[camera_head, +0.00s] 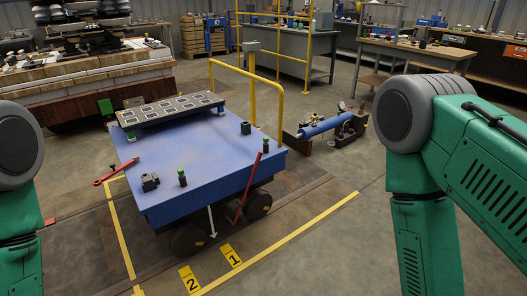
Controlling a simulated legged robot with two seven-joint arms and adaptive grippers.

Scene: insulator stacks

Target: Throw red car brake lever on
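The blue car (200,165) stands in the middle of the view, with a flat blue top and dark wheels below. A long red lever (248,188) rises at its front right side, tilted with its top leaning right. Which of these is the brake lever is not marked. My green left arm shows at the left edge and my green right arm at the right. Both grippers are out of view, and neither arm visibly touches the car.
A grey slotted rack (170,110) sits on the car's far end. Yellow floor plates marked 1 (230,255) and 2 (189,279) lie in front. A blue cylinder assembly (325,126) is on the floor to the right.

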